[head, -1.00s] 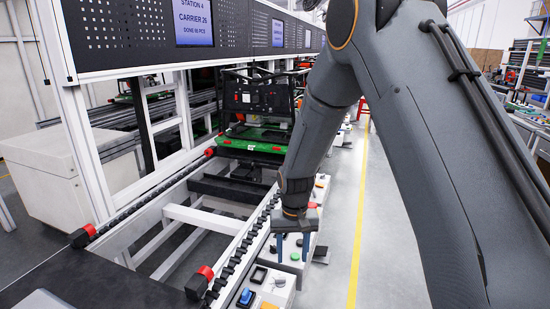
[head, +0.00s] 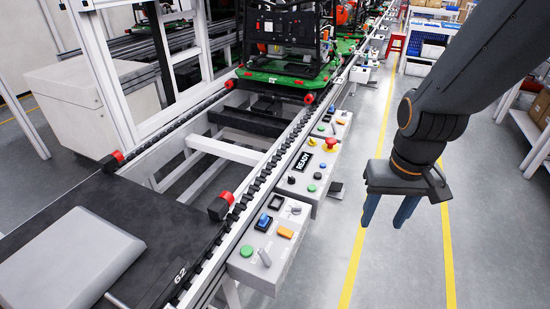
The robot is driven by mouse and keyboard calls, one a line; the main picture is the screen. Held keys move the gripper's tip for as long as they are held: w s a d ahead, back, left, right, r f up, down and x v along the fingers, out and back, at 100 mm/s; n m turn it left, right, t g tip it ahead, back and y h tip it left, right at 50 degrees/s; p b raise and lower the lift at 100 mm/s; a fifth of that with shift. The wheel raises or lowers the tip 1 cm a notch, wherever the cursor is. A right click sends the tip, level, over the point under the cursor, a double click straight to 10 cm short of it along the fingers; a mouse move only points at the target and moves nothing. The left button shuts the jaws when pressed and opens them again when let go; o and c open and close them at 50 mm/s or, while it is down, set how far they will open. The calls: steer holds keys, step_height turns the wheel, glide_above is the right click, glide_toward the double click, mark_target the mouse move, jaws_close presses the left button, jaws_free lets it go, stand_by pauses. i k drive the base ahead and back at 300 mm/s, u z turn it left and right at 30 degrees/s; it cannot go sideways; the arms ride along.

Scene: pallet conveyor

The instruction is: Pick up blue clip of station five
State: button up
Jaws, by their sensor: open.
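My gripper (head: 384,222) hangs at the right of the head view with its two blue fingers pointing down. The fingers are apart with nothing between them, over the grey floor to the right of the conveyor. I cannot make out a blue clip for certain, and no sign reading station five shows. A small blue control (head: 264,220) sits on the near grey control box (head: 272,262), to the left of my gripper and apart from it.
A black-framed carrier (head: 285,30) stands on a green pallet (head: 280,78) on the conveyor. A second control box (head: 320,165) has a READY display and a red stop button (head: 331,145). Shelving with blue bins (head: 432,51) stands at the back right. The floor aisle is clear.

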mark_target(264, 220)
steer(key=u, duration=0.45)
steer(key=k, duration=0.55)
steer(key=u, duration=1.05)
steer(key=i, duration=0.8)
steer(key=z, duration=0.45)
